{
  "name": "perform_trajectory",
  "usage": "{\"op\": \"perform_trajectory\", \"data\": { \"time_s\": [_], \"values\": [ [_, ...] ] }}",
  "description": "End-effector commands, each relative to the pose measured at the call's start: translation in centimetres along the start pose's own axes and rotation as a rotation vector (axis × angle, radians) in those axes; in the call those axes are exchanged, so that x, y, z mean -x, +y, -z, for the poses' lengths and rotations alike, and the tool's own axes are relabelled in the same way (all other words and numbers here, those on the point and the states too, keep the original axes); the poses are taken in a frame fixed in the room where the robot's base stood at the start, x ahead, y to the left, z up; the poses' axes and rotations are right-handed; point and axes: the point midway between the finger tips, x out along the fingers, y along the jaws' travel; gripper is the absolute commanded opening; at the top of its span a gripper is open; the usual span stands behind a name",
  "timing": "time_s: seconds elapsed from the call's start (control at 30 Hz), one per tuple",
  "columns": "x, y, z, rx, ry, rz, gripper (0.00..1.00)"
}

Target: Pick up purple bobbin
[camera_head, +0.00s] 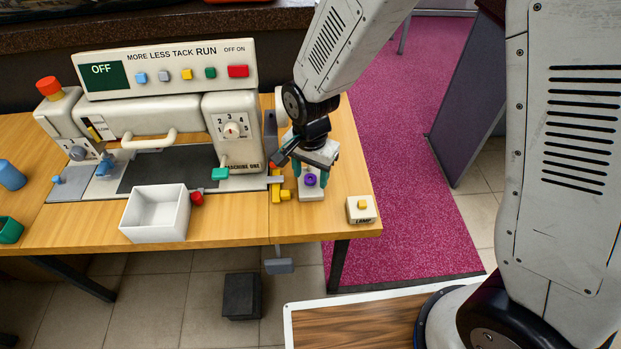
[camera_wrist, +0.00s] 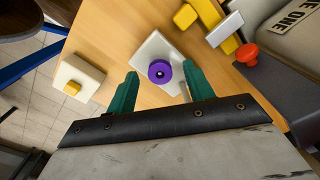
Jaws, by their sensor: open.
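The purple bobbin (camera_head: 310,180) sits on a small white stand on the table, at the right end of the machine. In the wrist view the purple bobbin (camera_wrist: 159,71) shows its round top with a dark centre, on the pale white stand (camera_wrist: 150,52). My gripper (camera_head: 309,170) is over the stand with its green fingers apart. In the wrist view my gripper (camera_wrist: 160,84) is open and empty, with one finger to each side of the bobbin. I cannot tell how far the fingertips are above the bobbin.
The white sewing machine (camera_head: 165,120) stands left of the stand. Yellow parts (camera_head: 280,189) lie close to the stand's left. A white box with a yellow button, marked LAMP (camera_head: 361,209), is at the right. An open white bin (camera_head: 157,213) and a red piece (camera_head: 197,198) are nearer the front edge.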

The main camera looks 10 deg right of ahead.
Motion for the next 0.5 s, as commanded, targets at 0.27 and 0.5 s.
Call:
{"op": "perform_trajectory", "data": {
  "time_s": [0.27,0.5],
  "values": [
    [0.04,0.01,0.0,0.0,0.0,0.0,0.05],
    [0.05,0.01,0.0,0.0,0.0,0.0,0.05]
  ]
}}
